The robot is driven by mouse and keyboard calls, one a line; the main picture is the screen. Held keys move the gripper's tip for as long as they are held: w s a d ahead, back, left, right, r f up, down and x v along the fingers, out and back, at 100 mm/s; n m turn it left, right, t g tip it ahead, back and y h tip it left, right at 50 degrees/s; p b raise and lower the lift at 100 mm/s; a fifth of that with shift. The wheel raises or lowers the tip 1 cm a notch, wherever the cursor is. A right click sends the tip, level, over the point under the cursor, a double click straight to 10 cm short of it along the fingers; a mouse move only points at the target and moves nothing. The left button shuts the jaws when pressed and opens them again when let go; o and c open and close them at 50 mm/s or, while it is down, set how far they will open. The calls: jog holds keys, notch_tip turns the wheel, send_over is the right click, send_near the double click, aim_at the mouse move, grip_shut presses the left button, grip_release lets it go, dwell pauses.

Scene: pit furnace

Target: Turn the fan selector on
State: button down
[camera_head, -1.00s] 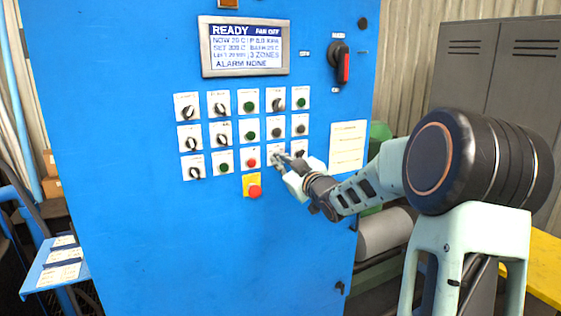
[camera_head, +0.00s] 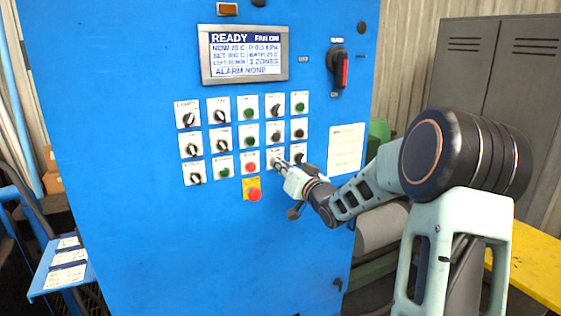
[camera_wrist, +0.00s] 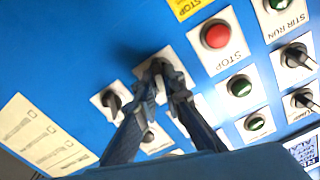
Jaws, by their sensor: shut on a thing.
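The fan selector (camera_head: 274,154) is a dark knob on a white plate in the bottom row of the blue panel, partly hidden by my gripper. My gripper (camera_head: 281,165) reaches it from the right and is shut on its knob. In the wrist view the two fingertips (camera_wrist: 168,88) close around the selector knob (camera_wrist: 157,68), so its exact angle is hard to see. The display (camera_head: 245,54) reads READY, FAN ON and ALARM NONE.
A red stop button (camera_head: 251,168) sits just left of the selector, with a red emergency stop (camera_head: 254,195) on a yellow plate below. Another knob (camera_head: 298,157) is close on the right.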

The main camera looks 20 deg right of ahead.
jog(key=shift+m+p, duration=0.4)
jog(key=shift+m, duration=0.6)
jog(key=c, duration=2)
grip_release()
jog(key=shift+c, duration=0.2)
jog(key=shift+d, duration=0.1)
jog(key=s+d, duration=0.2)
jog(key=s, duration=0.9)
jog(key=shift+s, duration=0.4)
